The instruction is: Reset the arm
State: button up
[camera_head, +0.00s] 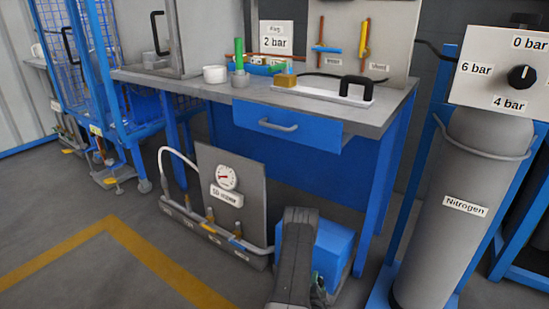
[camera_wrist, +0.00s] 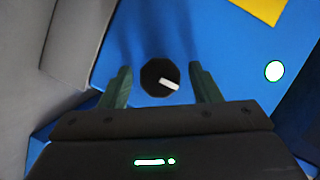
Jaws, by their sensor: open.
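In the wrist view my gripper (camera_wrist: 161,78) is open, its two dark green fingers spread wide. A black knob with a white pointer mark (camera_wrist: 160,78) sits on a blue surface (camera_wrist: 140,30) between the fingertips, with a gap on both sides. I cannot tell how far the fingertips are from that surface. In the head view my dark arm reaches down in front of a blue box (camera_head: 330,248) on the floor beside the workbench. The gripper itself is not clearly seen there.
A workbench (camera_head: 390,110) stands behind the box. A grey panel with a gauge and piping (camera_head: 232,185) stands left of it. A nitrogen cylinder (camera_head: 455,210) stands at right under a pressure dial panel (camera_head: 500,75). The floor at front left is clear, with a yellow line (camera_head: 60,262).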

jog(key=n+g, duration=0.1)
jog(key=n, duration=0.1)
jog(key=n+g+h, duration=0.1)
jog(key=n, duration=0.1)
jog(key=shift+w+a+r+h, duration=0.1)
jog(key=shift+r+h, duration=0.05)
jog(key=shift+h, duration=0.15)
jog(key=n+g+h, duration=0.1)
jog(key=n, duration=0.1)
jog(key=shift+n+g, duration=0.3)
jog(key=shift+n+h, duration=0.5)
jog(key=shift+n, duration=0.2)
jog(key=shift+g, duration=0.3)
